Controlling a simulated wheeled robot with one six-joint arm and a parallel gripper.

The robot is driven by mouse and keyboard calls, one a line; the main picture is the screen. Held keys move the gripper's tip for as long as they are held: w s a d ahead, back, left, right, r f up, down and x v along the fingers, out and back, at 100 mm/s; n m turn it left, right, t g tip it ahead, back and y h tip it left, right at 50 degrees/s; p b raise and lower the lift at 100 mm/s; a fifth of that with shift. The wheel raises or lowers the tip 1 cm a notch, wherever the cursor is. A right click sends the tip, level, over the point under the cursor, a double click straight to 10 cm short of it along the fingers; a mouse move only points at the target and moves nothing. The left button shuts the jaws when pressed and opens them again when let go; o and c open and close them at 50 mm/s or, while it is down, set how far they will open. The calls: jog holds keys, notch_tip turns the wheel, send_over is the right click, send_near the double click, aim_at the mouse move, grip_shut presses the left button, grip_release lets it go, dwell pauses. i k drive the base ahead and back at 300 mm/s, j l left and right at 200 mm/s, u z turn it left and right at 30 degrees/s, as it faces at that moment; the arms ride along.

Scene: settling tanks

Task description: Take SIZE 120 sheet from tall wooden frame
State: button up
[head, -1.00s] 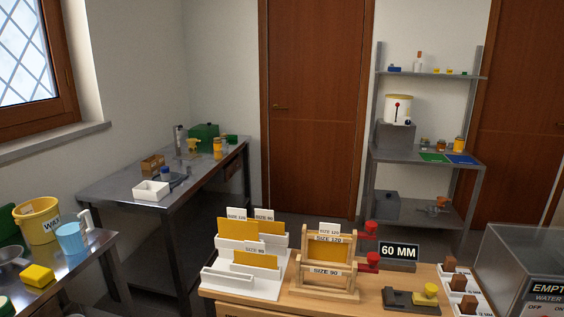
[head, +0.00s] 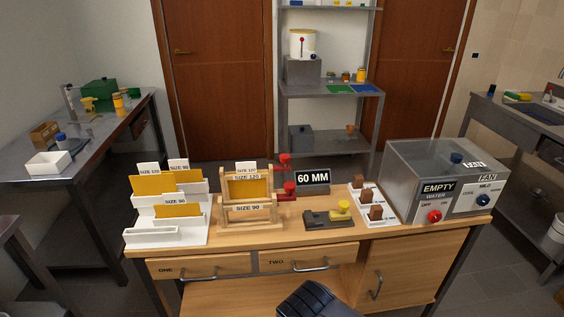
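The wooden frame stand (head: 279,211) is on the wooden bench, left of centre in the head view. Its taller back part carries a SIZE 120 label (head: 247,177), and its lower front part carries a SIZE 90 label (head: 250,208). A yellow sheet (head: 247,189) stands upright in the tall part, with a white tab (head: 246,169) rising above the top bar. The tab's print looks like SIZE 120 but is small. The front bars hide the sheet's lower edge. I cannot make out my gripper; a dark part at the bottom edge shows no fingers.
A white stepped rack (head: 192,233) with several yellow sheets stands close left of the frame. Red knobs (head: 290,187) are close on its right. The bench's front edge is mostly clear.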

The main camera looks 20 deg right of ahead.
aim_at(253, 188)
jog(key=i+j+z, duration=0.1)
jog(key=i+j, duration=0.15)
jog(key=i+j+z, duration=0.15)
jog(key=j, duration=0.35)
jog(key=i+j+z, duration=0.1)
jog(key=i+j, duration=0.25)
jog(key=i+j+z, duration=0.1)
jog(key=j, duration=0.35)
jog(key=i, duration=0.1)
